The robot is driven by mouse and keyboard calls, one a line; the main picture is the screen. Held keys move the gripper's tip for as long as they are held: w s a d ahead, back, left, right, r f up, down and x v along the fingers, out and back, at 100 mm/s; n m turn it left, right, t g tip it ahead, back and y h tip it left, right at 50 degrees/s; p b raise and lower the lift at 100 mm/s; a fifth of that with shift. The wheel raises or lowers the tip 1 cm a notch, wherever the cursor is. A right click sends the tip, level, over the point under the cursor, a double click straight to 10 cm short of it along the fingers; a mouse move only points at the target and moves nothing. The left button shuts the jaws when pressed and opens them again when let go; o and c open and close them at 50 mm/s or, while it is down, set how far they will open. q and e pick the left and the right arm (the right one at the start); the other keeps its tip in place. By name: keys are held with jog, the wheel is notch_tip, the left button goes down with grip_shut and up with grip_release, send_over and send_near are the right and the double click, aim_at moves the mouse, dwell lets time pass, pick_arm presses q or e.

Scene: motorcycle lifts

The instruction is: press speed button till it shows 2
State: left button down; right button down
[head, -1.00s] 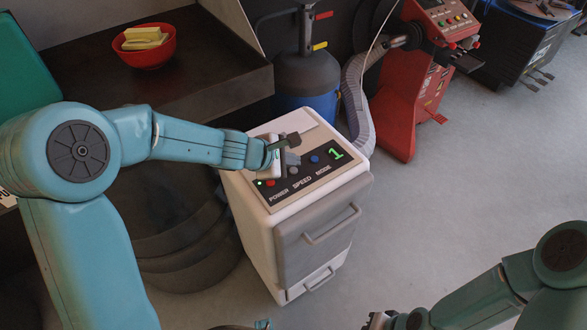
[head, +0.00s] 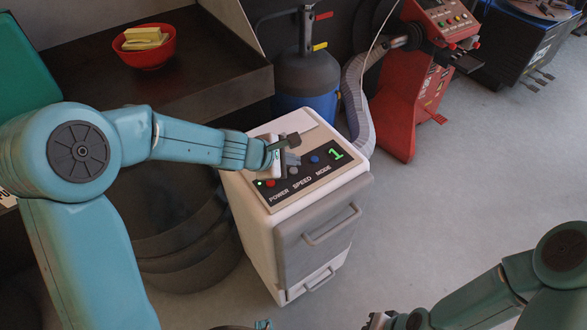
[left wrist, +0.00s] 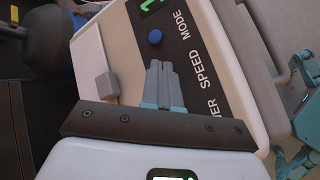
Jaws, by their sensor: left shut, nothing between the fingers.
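The white machine (head: 262,215) has a dark control panel with POWER, SPEED and MODE labels. Its green display (head: 336,154) reads 1. The red power button (head: 270,183) and blue mode button (head: 314,159) show; the grey speed button (head: 293,171) lies between them, beside my fingertips. My left gripper (head: 295,160) is shut and empty, over the panel. In the left wrist view its shut fingers (left wrist: 163,68) point at the panel near the blue button (left wrist: 155,36) and hide the speed button. I cannot tell whether they touch it. My right gripper (head: 375,320) is at the bottom edge, cut off.
A red bowl (head: 144,52) with yellow blocks stands on the dark bench (head: 220,82) behind. A blue gas cylinder (head: 306,80), a hose (head: 357,105) and a red machine (head: 408,90) stand beyond the white machine.

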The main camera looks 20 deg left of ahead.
aim_at(291, 172)
pick_arm(q)
jog(key=shift+f, duration=0.1)
dwell(0.3)
jog(key=shift+f+b, duration=0.35)
jog(key=shift+b, duration=0.15)
jog(key=shift+f+b, duration=0.4)
dwell(0.4)
jog(key=shift+r, duration=0.1)
jog(key=shift+r+p, duration=0.75)
notch_tip(291, 172, up, 5)
jog(key=p, duration=0.5)
dwell(0.8)
